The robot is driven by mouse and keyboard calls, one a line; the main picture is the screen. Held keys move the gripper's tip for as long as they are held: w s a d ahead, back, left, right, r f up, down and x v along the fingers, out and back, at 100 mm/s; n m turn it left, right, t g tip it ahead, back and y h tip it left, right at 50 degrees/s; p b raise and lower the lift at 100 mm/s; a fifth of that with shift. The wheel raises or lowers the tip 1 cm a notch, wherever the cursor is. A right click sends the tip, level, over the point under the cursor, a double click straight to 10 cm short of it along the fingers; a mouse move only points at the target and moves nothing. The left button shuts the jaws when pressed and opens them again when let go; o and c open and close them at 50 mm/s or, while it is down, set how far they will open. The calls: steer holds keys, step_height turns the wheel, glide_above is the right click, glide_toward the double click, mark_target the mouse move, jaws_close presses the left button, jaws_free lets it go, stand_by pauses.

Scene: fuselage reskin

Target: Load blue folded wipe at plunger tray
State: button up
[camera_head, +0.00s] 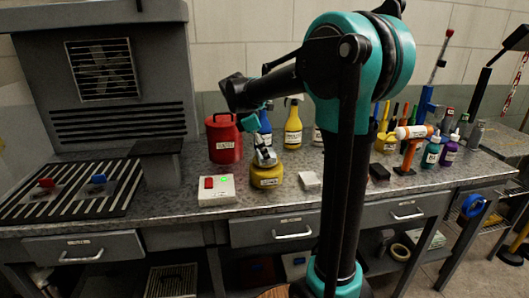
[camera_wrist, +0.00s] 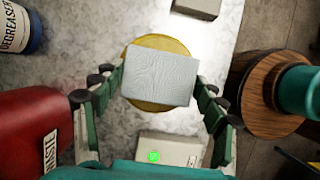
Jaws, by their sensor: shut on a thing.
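My gripper (camera_head: 264,152) points down over the yellow plunger can (camera_head: 267,179) on the metal bench. In the wrist view, my gripper (camera_wrist: 160,85) has its two fingers at the left and right edges of a folded wipe (camera_wrist: 160,77), shut on it. The wipe looks pale grey rather than clearly blue, with a wrinkled texture. It covers most of the can's round yellow top (camera_wrist: 158,43), whose rim shows around it. I cannot tell whether the wipe touches the tray.
A white box (camera_head: 217,191) with a red switch and green light stands left of the can. A red can (camera_head: 223,140) and spray bottles (camera_head: 293,127) stand behind. A small pale block (camera_head: 309,180) lies to the right. A slatted tray (camera_head: 70,192) is far left.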

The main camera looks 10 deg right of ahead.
steer(key=shift+r, duration=3.4)
